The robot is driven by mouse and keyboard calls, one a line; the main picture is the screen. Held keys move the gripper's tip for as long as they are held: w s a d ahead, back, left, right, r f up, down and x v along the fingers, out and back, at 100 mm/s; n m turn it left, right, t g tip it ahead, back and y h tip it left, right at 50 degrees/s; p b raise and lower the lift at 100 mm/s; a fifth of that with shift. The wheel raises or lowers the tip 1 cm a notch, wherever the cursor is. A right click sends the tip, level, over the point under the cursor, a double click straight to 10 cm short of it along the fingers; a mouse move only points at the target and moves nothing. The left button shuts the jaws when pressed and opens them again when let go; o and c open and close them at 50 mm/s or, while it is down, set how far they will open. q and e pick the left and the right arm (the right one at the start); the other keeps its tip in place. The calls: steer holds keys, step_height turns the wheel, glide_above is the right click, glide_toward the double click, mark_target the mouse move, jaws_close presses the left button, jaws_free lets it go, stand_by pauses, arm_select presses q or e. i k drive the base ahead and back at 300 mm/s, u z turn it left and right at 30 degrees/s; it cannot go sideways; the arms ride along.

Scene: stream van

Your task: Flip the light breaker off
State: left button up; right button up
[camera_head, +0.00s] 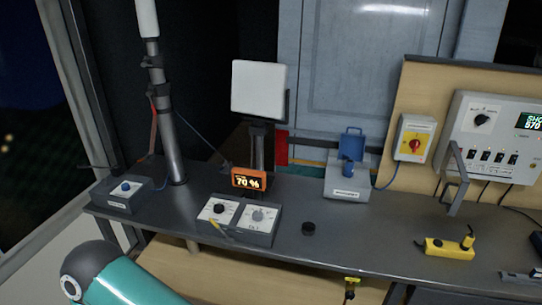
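A pale control panel (494,138) is fixed to the wooden backboard at the right, partly cut off by the picture's edge. It carries a black knob, a green-lit display and a row of several small black breaker switches (498,157). The labels are too small to read, so I cannot tell which breaker is the light one or how each is set. A grey bent handle (455,180) stands in front of the panel's left edge. A teal link of my arm shows at the bottom left. Neither gripper is in view.
A yellow box with a red rotary switch (414,144) is left of the panel. The dark bench (350,240) carries a grey unit with a blue part (347,187), a two-knob box (238,219), a black puck (308,229) and a yellow block (447,249). A pole rises at the left.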

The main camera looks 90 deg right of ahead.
mark_target(486, 155)
steer(key=u, duration=0.2)
steer(key=i, duration=0.8)
steer(key=z, duration=1.95)
steer(key=i, duration=0.3)
steer(key=z, duration=2.65)
steer(key=k, duration=0.4)
steer(key=z, duration=0.35)
steer(key=i, duration=1.5)
steer(key=u, duration=0.45)
